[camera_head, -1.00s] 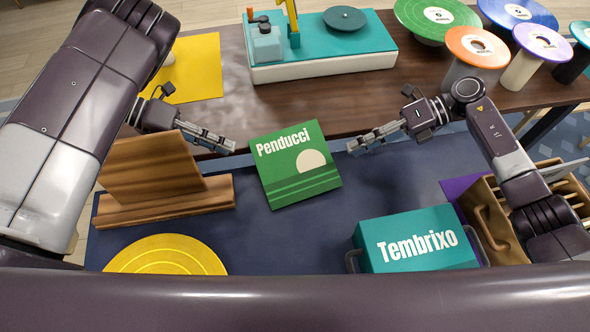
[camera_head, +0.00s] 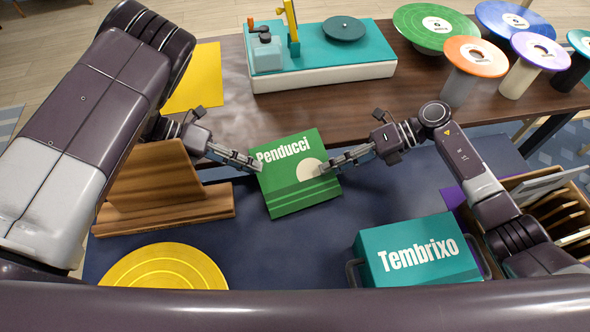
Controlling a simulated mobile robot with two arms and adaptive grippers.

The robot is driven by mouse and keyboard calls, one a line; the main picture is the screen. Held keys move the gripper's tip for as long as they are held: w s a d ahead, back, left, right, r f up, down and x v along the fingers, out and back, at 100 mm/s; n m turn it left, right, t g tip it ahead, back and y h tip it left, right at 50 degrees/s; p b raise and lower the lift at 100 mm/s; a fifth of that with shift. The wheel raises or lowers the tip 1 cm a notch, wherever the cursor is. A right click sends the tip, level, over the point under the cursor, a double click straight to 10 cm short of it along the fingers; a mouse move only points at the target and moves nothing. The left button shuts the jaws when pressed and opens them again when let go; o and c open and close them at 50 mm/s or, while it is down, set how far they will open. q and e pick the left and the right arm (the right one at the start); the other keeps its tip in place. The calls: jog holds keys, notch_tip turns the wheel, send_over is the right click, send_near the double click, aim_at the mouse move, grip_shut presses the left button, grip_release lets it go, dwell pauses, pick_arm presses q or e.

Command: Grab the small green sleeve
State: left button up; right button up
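The green sleeve (camera_head: 300,198) is a flat square marked "Penducci" with a pale half-disc. It lies tilted slightly on the dark blue surface, near the wooden table's front edge. My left gripper (camera_head: 257,164) has its fingertips at the sleeve's upper left edge. My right gripper (camera_head: 323,168) has its fingertips over the sleeve's right edge in the picture, partly covering the half-disc. I cannot tell whether either gripper touches the sleeve, or how far apart the fingers are.
A wooden stand (camera_head: 165,212) is left of the sleeve, a yellow disc (camera_head: 165,270) front left. A teal "Tembrixo" box (camera_head: 415,250) with handles is front right, beside a wooden crate (camera_head: 515,183). A turntable (camera_head: 320,72) and several discs on stands are on the wooden table (camera_head: 350,110).

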pick_arm(q)
jog(key=shift+d+f, duration=0.2)
jog(key=shift+d, duration=0.05)
pick_arm(e)
jog(key=shift+a+f, duration=0.15)
jog(key=shift+a, duration=0.15)
pick_arm(q)
jog(key=shift+c, duration=0.6)
pick_arm(e)
jog(key=shift+c, duration=0.6)
pick_arm(q)
grip_shut()
pick_arm(e)
grip_shut()
pick_arm(q)
jog(key=shift+r, duration=0.2)
